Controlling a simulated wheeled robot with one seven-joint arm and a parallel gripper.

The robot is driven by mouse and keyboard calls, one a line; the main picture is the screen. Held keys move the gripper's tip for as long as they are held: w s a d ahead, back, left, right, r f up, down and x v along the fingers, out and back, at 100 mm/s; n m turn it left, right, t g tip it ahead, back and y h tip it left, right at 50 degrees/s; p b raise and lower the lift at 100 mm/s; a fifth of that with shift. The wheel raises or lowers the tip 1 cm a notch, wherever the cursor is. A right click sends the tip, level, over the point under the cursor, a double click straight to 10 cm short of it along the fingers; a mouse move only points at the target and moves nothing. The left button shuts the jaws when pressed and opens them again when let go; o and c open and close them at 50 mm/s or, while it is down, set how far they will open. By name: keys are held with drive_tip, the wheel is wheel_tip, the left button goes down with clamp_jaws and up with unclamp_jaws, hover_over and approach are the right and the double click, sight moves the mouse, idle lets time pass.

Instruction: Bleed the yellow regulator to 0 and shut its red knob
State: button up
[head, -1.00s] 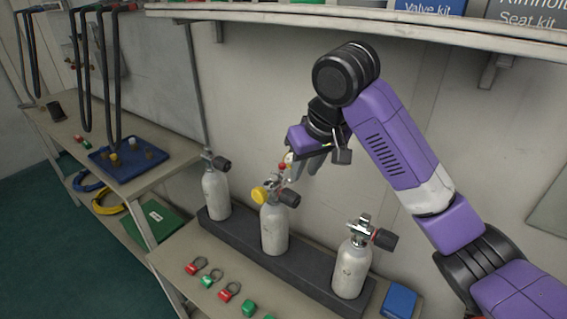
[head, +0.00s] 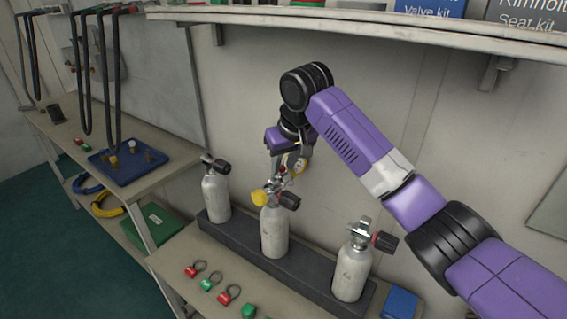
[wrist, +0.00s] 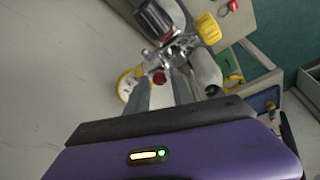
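The middle grey cylinder (head: 274,235) stands upright and carries the regulator with a yellow knob (head: 259,198), which also shows in the wrist view (wrist: 208,28). In the wrist view a small red knob (wrist: 159,77) sits below the metal valve body (wrist: 174,48). A gauge with a yellow rim (wrist: 126,86) is partly hidden behind a finger; its reading cannot be made out. My gripper (wrist: 164,84) is open, its two fingers apart, with the red knob near the gap between the tips. In the head view my gripper (head: 279,172) is just above the regulator.
Other cylinders stand left (head: 216,196) and right (head: 352,270) in the dark rack (head: 315,275). Red and green tags (head: 229,294) lie in front. A blue tray (head: 128,172) sits on the left bench. A shelf (head: 350,22) overhangs above the arm.

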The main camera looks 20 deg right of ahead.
drive_tip(key=shift+c, duration=0.2)
clamp_jaws()
